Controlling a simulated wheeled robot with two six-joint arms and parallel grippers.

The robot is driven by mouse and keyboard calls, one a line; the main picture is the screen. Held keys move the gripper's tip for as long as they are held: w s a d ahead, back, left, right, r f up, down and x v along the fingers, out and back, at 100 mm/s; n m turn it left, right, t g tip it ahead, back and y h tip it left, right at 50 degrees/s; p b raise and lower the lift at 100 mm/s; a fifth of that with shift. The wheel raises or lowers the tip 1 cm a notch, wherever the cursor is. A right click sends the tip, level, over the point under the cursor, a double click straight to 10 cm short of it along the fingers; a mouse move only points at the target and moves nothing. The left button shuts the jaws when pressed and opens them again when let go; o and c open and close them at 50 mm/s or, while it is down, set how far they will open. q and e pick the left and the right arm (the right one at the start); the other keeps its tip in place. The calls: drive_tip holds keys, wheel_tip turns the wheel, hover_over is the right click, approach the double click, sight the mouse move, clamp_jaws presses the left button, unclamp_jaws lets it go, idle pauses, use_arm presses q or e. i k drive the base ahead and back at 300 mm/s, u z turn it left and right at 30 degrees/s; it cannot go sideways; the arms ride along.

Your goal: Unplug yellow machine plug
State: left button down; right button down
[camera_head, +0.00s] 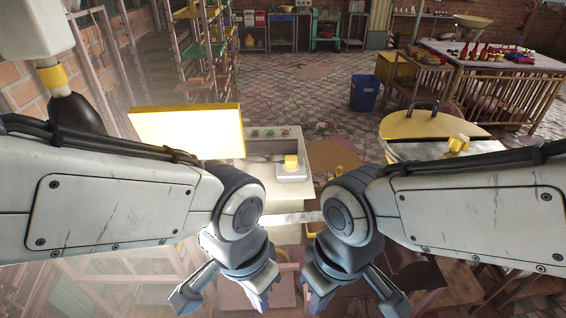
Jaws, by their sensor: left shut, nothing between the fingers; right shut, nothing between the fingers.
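A pale machine (272,190) stands straight ahead, between and beyond my two arms. It has a yellow panel (187,131) at its left and a small yellow block (291,162) on a light grey base at its right. A second yellow piece (458,143) sits on a round yellow-topped machine (424,124) at the right. I cannot tell which yellow part, if any, is the plug. My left gripper (226,299) and my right gripper (352,300) hang low in front, apart from these parts. Both are shut and empty. My forearms hide much of the near area.
Shelving racks (194,60) line the left side. A blue bin (364,93) stands on the tiled floor, and a slatted table (480,75) with red items is at the back right. The middle floor (300,85) is open.

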sight(291, 162)
drive_tip(key=z, duration=1.2)
drive_tip(key=i, duration=0.4)
drive_tip(key=u, duration=0.85)
